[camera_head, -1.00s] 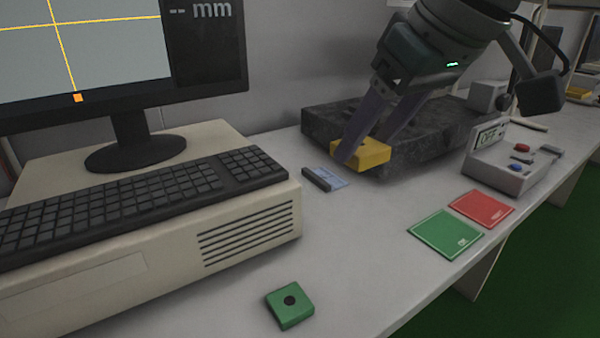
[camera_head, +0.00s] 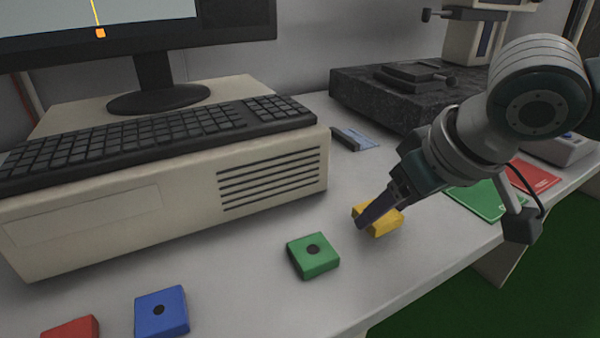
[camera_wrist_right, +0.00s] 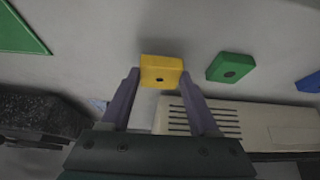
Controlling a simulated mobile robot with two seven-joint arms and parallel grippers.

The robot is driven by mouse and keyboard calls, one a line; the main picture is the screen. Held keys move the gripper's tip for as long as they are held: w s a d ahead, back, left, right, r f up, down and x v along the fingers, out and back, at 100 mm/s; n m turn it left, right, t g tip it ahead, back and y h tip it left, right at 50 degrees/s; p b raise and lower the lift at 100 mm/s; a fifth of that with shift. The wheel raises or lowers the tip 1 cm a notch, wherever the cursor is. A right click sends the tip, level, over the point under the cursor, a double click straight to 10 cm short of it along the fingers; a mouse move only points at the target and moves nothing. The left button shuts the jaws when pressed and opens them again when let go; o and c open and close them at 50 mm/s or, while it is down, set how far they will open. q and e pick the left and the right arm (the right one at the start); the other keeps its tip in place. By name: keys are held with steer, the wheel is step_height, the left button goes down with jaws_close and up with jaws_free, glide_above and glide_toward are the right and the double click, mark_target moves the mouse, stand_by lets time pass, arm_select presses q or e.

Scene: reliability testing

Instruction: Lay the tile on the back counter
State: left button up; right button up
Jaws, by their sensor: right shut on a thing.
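The yellow tile (camera_head: 386,222) is a small block with a dark hole, held between the fingers of my right gripper (camera_head: 372,213). It is over the white counter (camera_head: 265,288), just right of the green tile; I cannot tell whether it touches the surface. In the right wrist view the yellow tile (camera_wrist_right: 161,66) sits at the fingertips of my right gripper (camera_wrist_right: 160,76), its holed face showing. My left gripper is not in view.
The green tile (camera_head: 313,256), blue tile (camera_head: 162,312) and red tile (camera_head: 71,329) lie in a row along the front. Behind stand a beige computer case (camera_head: 120,233) with a keyboard (camera_head: 150,140), and a dark stone block (camera_head: 385,100). Green and red cards (camera_head: 535,177) lie at right.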

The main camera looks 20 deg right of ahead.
steer(key=shift+f, duration=0.9)
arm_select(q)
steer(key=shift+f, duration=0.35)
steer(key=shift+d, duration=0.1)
arm_select(e)
steer(key=o, duration=1.4)
steer(key=shift+f, duration=0.1)
steer(key=shift+c, duration=0.2)
